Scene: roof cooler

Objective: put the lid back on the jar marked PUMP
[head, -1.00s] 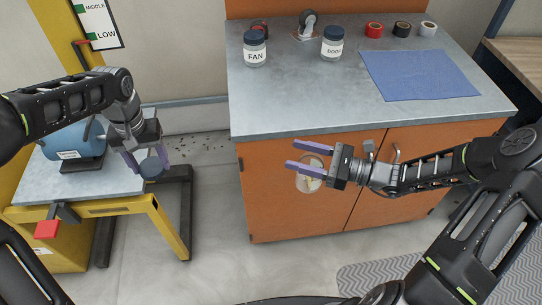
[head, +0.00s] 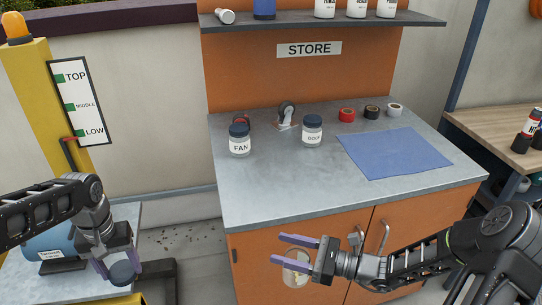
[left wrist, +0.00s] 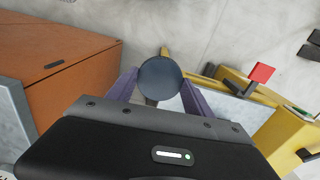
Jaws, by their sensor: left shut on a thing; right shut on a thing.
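A round dark blue lid (head: 122,273) is between the fingers of my left gripper (head: 117,268), at the lower left of the head view. The lid (left wrist: 160,78) shows as a disc in the left wrist view, with a finger on each side. My right gripper (head: 290,258) is in front of the orange cabinet doors. It is shut on a pale, see-through round thing (head: 296,266) that looks like a jar without a lid; no marking on it can be read. No jar marked PUMP can be made out.
Lidded jars marked FAN (head: 240,145) and DOOR (head: 312,135) stand on the grey counter (head: 270,195). A blue cloth (head: 395,152), tape rolls (head: 372,112) and a caster wheel (head: 287,113) lie there too. The counter's front is bare. A blue tank (head: 48,246) sits at left.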

